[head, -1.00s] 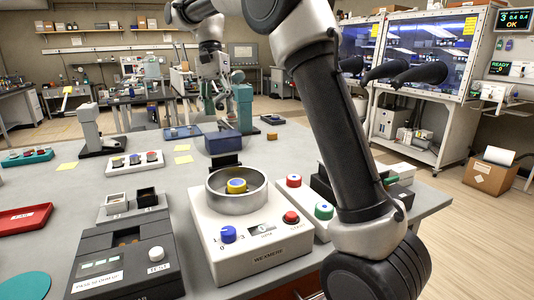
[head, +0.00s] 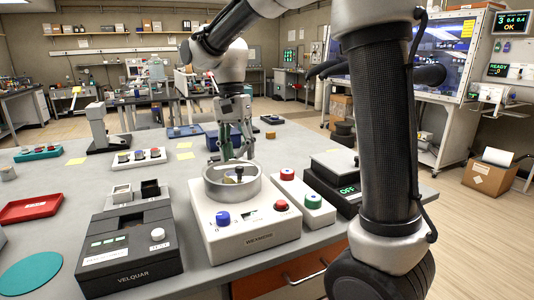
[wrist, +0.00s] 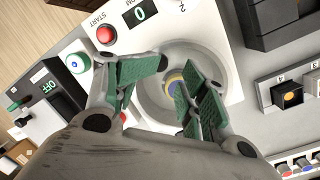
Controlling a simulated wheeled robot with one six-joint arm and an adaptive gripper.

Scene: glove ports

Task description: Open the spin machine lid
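The spin machine (head: 245,235) is a white box with a round metal bowl (head: 222,193) on top, a blue knob and a red button. A yellow and blue hub shows in the bowl in the wrist view (wrist: 174,87). I cannot make out a separate lid; a clear one over the bowl cannot be ruled out. My gripper (head: 234,156) points down just above the bowl's back part. In the wrist view its green-padded fingers (wrist: 172,76) are apart, with nothing seen gripped. Whether a fingertip touches the bowl is unclear.
A black and grey device (head: 130,250) stands left of the machine. A button box (head: 303,200) and a black scale (head: 335,180) stand close on its right. A red tray (head: 30,210) lies far left.

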